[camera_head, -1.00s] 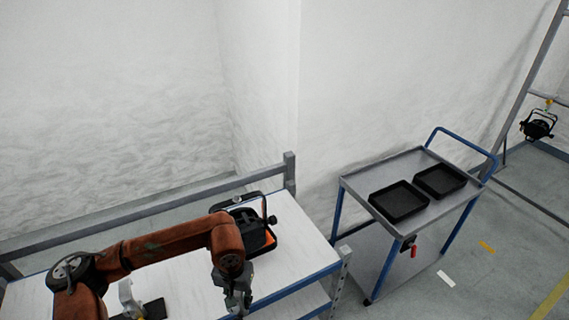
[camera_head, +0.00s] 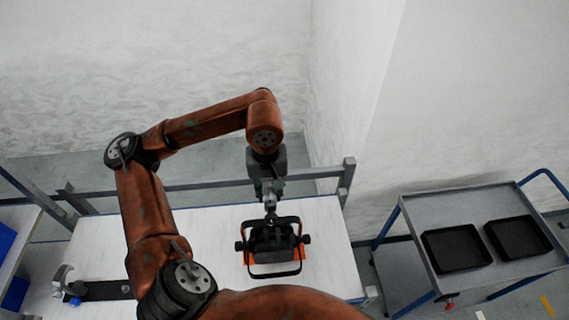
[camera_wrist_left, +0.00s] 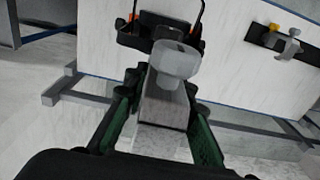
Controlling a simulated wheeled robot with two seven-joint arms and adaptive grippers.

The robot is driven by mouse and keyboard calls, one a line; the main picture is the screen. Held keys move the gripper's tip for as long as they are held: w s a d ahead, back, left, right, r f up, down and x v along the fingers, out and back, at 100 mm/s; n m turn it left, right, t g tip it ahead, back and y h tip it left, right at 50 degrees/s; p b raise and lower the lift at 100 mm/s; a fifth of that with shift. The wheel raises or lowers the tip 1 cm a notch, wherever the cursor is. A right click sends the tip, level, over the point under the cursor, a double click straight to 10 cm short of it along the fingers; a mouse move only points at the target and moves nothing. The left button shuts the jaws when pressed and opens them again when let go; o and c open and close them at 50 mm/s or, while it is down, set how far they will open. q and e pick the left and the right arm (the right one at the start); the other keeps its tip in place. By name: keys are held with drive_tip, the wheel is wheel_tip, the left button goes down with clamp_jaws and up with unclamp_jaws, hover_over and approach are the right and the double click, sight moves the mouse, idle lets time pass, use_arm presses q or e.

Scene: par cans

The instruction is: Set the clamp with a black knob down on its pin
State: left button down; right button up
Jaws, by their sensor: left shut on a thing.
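My left gripper (camera_head: 270,205) is shut on a pale grey metal clamp (camera_wrist_left: 172,85), which sits between the green-padded fingers in the left wrist view. No black knob can be made out on it. In the head view the gripper points down above the far side of the black lamp (camera_head: 272,240); whether they touch cannot be told. A black strip (camera_head: 105,291) lies at the table's left, with another grey clamp (camera_head: 62,280) at its left end. The strip also shows in the wrist view (camera_wrist_left: 265,37). I cannot make out the pin. My right gripper is out of view.
The white table (camera_head: 215,230) has bare room between the strip and the lamp. A grey rail (camera_head: 205,185) runs behind it. A cart (camera_head: 430,210) with two black trays stands to the right. A shelf with blue boxes (camera_head: 8,240) is at the left edge.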

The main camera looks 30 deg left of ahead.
sight(270, 209)
use_arm(q)
drive_tip(key=shift+w+a+r, duration=0.15)
drive_tip(key=shift+r, duration=0.15)
drive_tip(key=shift+s+f, duration=0.15)
drive_tip(key=shift+s, duration=0.3)
drive_tip(key=shift+w+f, duration=0.1)
drive_tip(key=shift+f, duration=0.05)
drive_tip(key=shift+w+f+b, duration=0.2)
drive_tip(key=shift+f+b, duration=0.05)
drive_tip(key=shift+b, duration=0.1)
drive_tip(key=shift+f, duration=0.25)
drive_tip(key=shift+s+f, duration=0.1)
drive_tip(key=shift+f, duration=0.25)
drive_tip(key=shift+f+b, duration=0.15)
drive_tip(key=shift+b, duration=0.2)
drive_tip(key=shift+f+b, duration=0.5)
drive_tip(key=shift+f, duration=0.7)
drive_tip(key=shift+f+b, duration=0.45)
drive_tip(key=shift+b, duration=0.25)
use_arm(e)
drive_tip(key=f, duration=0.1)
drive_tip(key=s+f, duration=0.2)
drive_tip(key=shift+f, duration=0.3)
use_arm(q)
drive_tip(key=shift+b, duration=0.35)
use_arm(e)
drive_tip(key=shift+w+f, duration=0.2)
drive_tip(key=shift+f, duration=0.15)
